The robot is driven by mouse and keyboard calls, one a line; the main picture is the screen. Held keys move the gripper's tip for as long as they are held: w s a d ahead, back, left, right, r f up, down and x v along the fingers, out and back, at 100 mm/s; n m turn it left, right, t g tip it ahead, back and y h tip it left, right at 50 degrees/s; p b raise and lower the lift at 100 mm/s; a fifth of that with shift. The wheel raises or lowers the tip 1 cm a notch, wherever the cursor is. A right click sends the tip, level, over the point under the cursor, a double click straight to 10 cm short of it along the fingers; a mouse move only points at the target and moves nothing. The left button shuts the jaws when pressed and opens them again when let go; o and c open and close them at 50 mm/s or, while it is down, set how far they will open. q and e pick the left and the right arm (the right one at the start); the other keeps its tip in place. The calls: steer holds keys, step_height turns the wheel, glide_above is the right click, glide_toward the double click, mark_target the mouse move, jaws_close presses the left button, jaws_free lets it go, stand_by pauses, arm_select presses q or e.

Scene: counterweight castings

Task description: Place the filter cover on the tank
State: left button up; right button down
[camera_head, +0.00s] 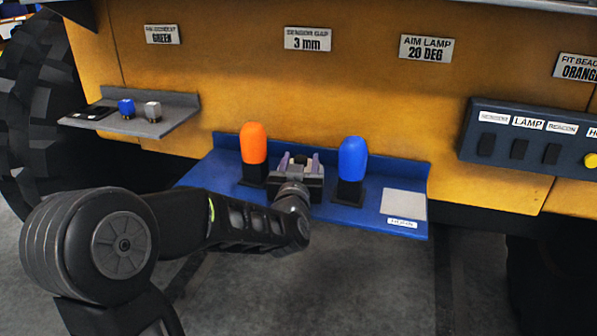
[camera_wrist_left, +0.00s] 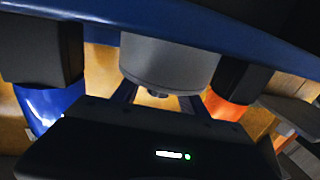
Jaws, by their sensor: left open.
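I see nothing that I can name with certainty as a filter cover or a tank. My left gripper (camera_head: 300,162) is open over the blue shelf (camera_head: 340,205), between an orange-domed beacon (camera_head: 254,143) and a blue-domed one (camera_head: 353,158). In the left wrist view, which looks upside down, a grey cylinder (camera_wrist_left: 170,62) is at the shelf between the two black beacon bases. The gripper's fingers (camera_wrist_left: 158,98) show on either side of the cylinder; whether they touch it I cannot tell. In the head view the gripper mostly hides it. My right gripper is out of view.
A small grey shelf (camera_head: 150,125) at left holds a blue and a grey knob-like part. A light square plate (camera_head: 403,204) is on the blue shelf's right end. A dark switch panel (camera_head: 530,140) juts out at right. Labels line the yellow wall.

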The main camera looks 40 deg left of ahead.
arm_select(q)
steer(key=shift+s+d, duration=0.15)
steer(key=shift+s, duration=0.05)
steer(key=b+v, duration=0.2)
steer(key=v, duration=0.6)
steer(key=shift+s+d+r, duration=0.1)
steer(key=shift+s+d, duration=0.05)
steer(key=shift+s, duration=0.05)
steer(key=b+v, duration=0.3)
steer(key=b, duration=0.2)
steer(key=shift+o, duration=0.4)
